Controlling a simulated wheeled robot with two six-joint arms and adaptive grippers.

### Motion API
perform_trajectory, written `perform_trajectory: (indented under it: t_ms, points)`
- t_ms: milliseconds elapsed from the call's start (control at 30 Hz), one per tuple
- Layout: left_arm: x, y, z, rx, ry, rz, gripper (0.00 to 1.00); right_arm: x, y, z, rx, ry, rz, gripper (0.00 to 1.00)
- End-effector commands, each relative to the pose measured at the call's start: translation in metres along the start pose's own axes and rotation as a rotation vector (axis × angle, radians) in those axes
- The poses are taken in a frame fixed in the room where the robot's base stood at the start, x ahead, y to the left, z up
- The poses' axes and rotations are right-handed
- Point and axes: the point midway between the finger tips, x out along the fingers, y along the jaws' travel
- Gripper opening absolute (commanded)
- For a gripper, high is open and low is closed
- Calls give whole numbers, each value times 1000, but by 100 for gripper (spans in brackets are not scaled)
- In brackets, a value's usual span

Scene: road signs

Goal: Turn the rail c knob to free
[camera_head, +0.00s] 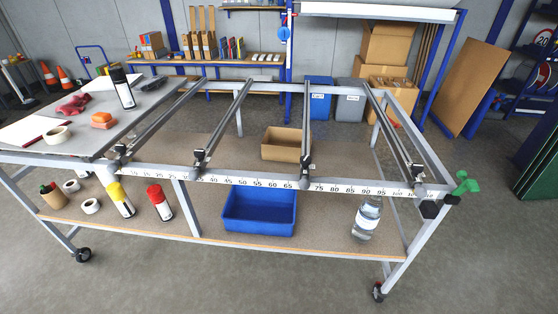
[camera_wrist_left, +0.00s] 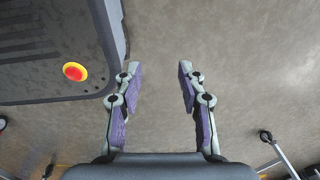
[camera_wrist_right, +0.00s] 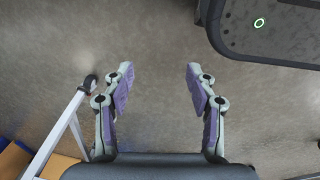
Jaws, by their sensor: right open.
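Four dark rails run front to back across the grey frame table; the third from the left (camera_head: 307,120) is likely rail c, but no letters are readable. At its front end, by the numbered scale (camera_head: 265,184), sits a small dark fitting (camera_head: 305,172); its knob and setting are too small to tell. My left gripper (camera_wrist_left: 159,72) is open and empty over bare floor in the left wrist view. My right gripper (camera_wrist_right: 158,75) is open and empty over bare floor in the right wrist view. Neither gripper shows in the head view.
On the lower shelf stand a blue bin (camera_head: 260,226), a cardboard box (camera_head: 284,152), a clear bottle (camera_head: 367,217) and spray cans (camera_head: 159,202). A green handle (camera_head: 466,183) and black knobs (camera_head: 430,209) stick out at the right front corner. The floor in front is clear.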

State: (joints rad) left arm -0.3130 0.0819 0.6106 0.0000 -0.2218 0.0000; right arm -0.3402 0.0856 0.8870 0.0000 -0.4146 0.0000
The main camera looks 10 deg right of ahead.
Motion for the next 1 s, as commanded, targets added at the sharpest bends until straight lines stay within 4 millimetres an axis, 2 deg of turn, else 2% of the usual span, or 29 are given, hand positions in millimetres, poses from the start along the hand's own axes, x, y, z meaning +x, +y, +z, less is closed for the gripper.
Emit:
perform_trajectory:
  t_ms: [133, 267, 400, 467, 600, 933, 1000]
  points:
    - [-1, 0, 0, 0, 0, 0, 40, -19, 2, -35, -4, 20, 2, 57]
    - [-2, 0, -14, -1, 19, 0, 40, -41, 3, -68, -7, 38, 4, 57]
    - [-4, 0, -28, -2, 43, 1, 40, -75, 4, -104, -11, 60, 6, 57]
    - [-4, 0, -29, -2, 44, 1, 40, -95, 4, -121, -13, 70, 7, 57]
    - [-6, 1, -25, -2, 37, 1, 40, -154, 4, -159, -19, 100, 8, 57]
    - [-8, 1, -15, -2, 22, 2, 40, -298, -2, -215, -38, 207, -3, 57]
    - [-9, 1, -15, -2, 22, 2, 40, -332, -6, -236, -50, 286, -18, 57]
